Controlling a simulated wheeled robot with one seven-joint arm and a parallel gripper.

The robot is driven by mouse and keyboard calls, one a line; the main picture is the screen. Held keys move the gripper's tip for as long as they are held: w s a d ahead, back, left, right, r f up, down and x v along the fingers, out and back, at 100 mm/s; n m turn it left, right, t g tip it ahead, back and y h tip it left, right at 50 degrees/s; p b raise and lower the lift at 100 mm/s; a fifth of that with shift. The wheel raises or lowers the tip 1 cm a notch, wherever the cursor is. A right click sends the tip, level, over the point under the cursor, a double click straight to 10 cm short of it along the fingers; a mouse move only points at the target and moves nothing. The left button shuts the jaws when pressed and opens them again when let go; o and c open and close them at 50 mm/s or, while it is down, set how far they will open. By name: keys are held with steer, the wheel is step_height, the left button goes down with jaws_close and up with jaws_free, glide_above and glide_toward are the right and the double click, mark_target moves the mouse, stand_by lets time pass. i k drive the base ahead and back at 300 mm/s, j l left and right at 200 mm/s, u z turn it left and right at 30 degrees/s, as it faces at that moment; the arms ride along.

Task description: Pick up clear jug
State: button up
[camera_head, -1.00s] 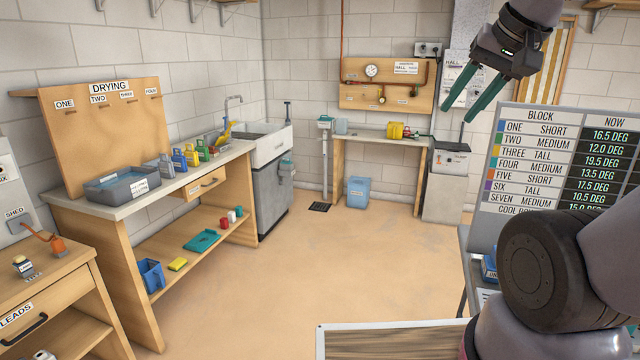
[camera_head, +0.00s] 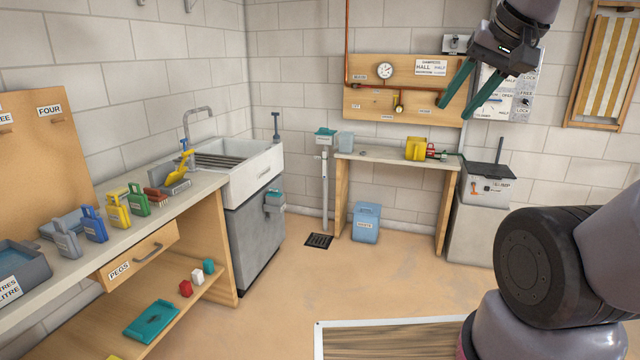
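My gripper (camera_head: 457,111) is in the upper right of the head view, raised, with its two green fingers apart and nothing between them. In the picture it overlaps the pipe board on the back wall. A small pale blue, see-through-looking container (camera_head: 345,142) stands at the left end of the back bench (camera_head: 398,160). It may be the clear jug, but it is too small to tell. My gripper is well apart from it, up and to the right in the picture.
A yellow container (camera_head: 415,148) stands on the back bench, and a blue bin (camera_head: 366,222) under it. The floor (camera_head: 300,290) between is clear.

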mark_target(346, 139)
steer(key=i, duration=2.2)
steer(key=i+j, duration=0.1)
steer(key=i, duration=2.05)
steer(key=l+z, duration=0.05)
steer(key=l, duration=0.05)
